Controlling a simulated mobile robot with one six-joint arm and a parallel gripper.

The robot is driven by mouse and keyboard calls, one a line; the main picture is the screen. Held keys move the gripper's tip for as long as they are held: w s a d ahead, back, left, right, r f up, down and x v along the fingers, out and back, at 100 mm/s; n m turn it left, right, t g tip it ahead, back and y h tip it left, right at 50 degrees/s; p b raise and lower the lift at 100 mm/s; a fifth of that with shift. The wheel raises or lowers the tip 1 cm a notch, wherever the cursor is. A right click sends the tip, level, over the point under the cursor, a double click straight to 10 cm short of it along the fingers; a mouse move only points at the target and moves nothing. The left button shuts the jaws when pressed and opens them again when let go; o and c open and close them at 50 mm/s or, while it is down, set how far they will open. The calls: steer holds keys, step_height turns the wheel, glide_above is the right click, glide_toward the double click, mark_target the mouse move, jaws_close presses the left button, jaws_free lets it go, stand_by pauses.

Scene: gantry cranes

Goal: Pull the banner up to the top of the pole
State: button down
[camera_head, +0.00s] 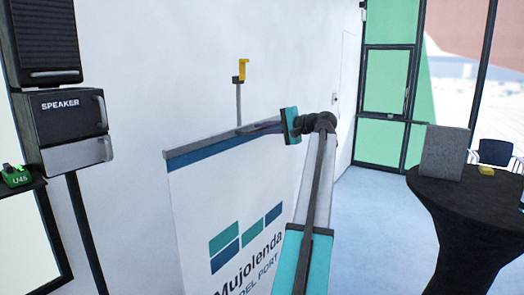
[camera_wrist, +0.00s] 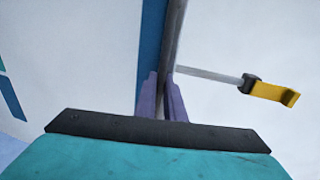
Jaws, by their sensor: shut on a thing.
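The white banner (camera_head: 195,200) hangs with blue and teal blocks and lettering on it, and a dark blue strip along its top. Its grey top bar (camera_head: 205,146) is pulled partway up the pole. The thin grey pole (camera_head: 238,106) rises behind the bar and ends in a yellow hook (camera_head: 243,69), clearly above the bar. My gripper (camera_head: 264,127) is shut on the top bar, right of the pole. In the wrist view its purple fingers (camera_wrist: 161,88) straddle the bar (camera_wrist: 173,35), with the pole (camera_wrist: 208,75) and yellow hook (camera_wrist: 275,93) to the right.
A speaker (camera_head: 62,120) on a stand is at the left, near a small green device (camera_head: 15,175). A round black-covered table (camera_head: 470,195) at the right holds a grey panel (camera_head: 444,152) and a small yellow item (camera_head: 486,170). Blue floor lies open between.

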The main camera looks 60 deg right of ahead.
step_height(320, 180, up, 14)
steer(key=p, duration=0.1)
steer(key=shift+f, duration=0.2)
steer(key=shift+d, duration=0.1)
steer(key=c, duration=1.9)
jaws_free()
steer(key=shift+w+d+f, duration=0.1)
steer(key=shift+f, duration=0.05)
steer(key=shift+o, duration=0.2)
steer(key=b+v, duration=0.4)
steer(key=v, duration=1)
